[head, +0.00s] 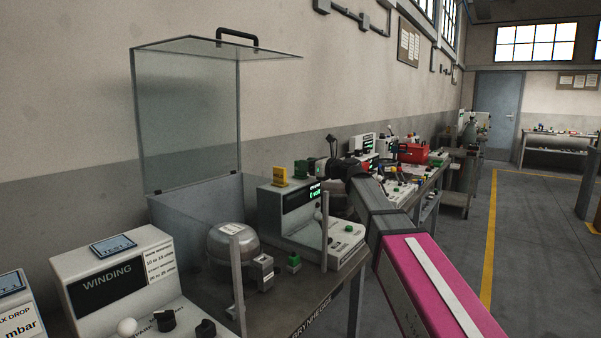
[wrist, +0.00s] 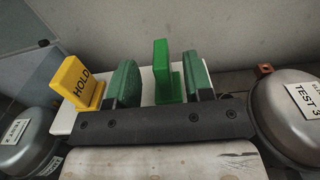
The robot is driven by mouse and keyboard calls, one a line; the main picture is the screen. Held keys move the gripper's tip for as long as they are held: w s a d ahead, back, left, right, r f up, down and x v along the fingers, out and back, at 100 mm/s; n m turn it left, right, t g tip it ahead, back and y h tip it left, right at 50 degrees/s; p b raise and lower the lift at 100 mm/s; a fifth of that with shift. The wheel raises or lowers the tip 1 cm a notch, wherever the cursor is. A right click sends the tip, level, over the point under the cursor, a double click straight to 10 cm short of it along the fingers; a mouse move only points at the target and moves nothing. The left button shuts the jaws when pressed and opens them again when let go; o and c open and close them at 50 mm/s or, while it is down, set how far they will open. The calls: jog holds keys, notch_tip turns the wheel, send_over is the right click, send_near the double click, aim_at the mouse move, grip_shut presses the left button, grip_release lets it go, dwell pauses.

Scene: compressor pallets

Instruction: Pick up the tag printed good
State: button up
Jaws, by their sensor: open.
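A green tag (wrist: 162,72) stands upright on a pale top surface (wrist: 146,80), its printing not readable from here. My gripper (wrist: 159,62) is open, with one green-padded finger on either side of the green tag. The left finger is between the yellow tag and the green tag; the right finger is close to the green tag's right side. In the head view my gripper (head: 305,168) is above the tester box, and the green tag cannot be told apart from the fingers.
The tester box (head: 276,214) with a green display stands on the bench. A rounded metal compressor (head: 232,238) sits before it, under a raised clear hood (head: 186,118). In the wrist view, metal compressors stand left (wrist: 28,145) and right (wrist: 290,108). A wall is behind the tags.

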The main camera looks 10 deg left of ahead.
jog(key=x, duration=0.3)
jog(key=shift+w+a+f, duration=0.1)
jog(key=shift+w+a, duration=0.05)
jog(key=shift+w, duration=0.05)
grip_shut()
